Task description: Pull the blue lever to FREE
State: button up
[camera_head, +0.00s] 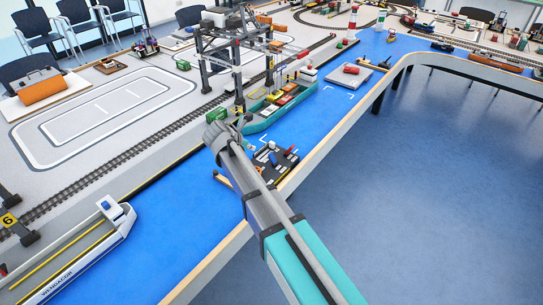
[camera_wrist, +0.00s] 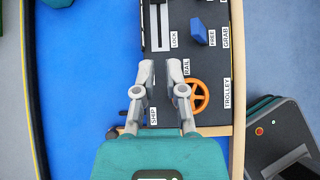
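The blue lever (camera_wrist: 197,32) stands on a black control panel (camera_wrist: 215,62) in the wrist view. The FREE label (camera_wrist: 212,38) is just right of it, and the LOCK label (camera_wrist: 174,40) is to its left. My gripper (camera_wrist: 161,70) is over the panel, below and left of the lever in the picture. Its two fingers are apart with nothing between them. In the head view the panel (camera_head: 272,163) lies beside my arm, and my gripper (camera_head: 214,133) is partly hidden by its own wrist.
An orange handwheel (camera_wrist: 200,95) is close to the right finger, near the RAIL label. A wooden edge (camera_wrist: 238,90) borders the panel. In the head view a gantry crane (camera_head: 238,65) and teal ship (camera_head: 262,118) stand behind; a white ship (camera_head: 95,235) is at left.

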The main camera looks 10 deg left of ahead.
jog(key=o, duration=0.4)
jog(key=shift+w+d+r+m+g+p, duration=0.2)
jog(key=shift+d+r+m+g+p, duration=0.15)
jog(key=shift+m+p, duration=0.15)
jog(key=shift+o, duration=0.6)
jog(key=d+r+m+g+p, duration=0.1)
jog(key=m+p, duration=0.1)
jog(key=w+d+r+m+g+y+p, duration=0.1)
jog(key=m+p, duration=0.1)
jog(key=m, duration=0.1)
jog(key=d+r+m+g+p, duration=0.1)
jog(key=m+p, duration=0.1)
jog(key=shift+w+d+m, duration=0.25)
jog(key=shift+w+m, duration=0.1)
jog(key=shift+m, duration=0.05)
notch_tip(320, 180, up, 5)
jog(key=m+g+y+p, duration=0.35)
jog(key=m+p, duration=0.25)
jog(key=m, duration=0.3)
send_over(271, 154)
jog(key=shift+w+f+g, duration=0.1)
jog(key=shift+f+g, duration=0.15)
jog(key=shift+g, duration=0.05)
jog(key=shift+f, duration=0.15)
notch_tip(271, 154, down, 14)
jog(key=b, duration=1.3)
jog(key=shift+r, duration=0.2)
grip_shut()
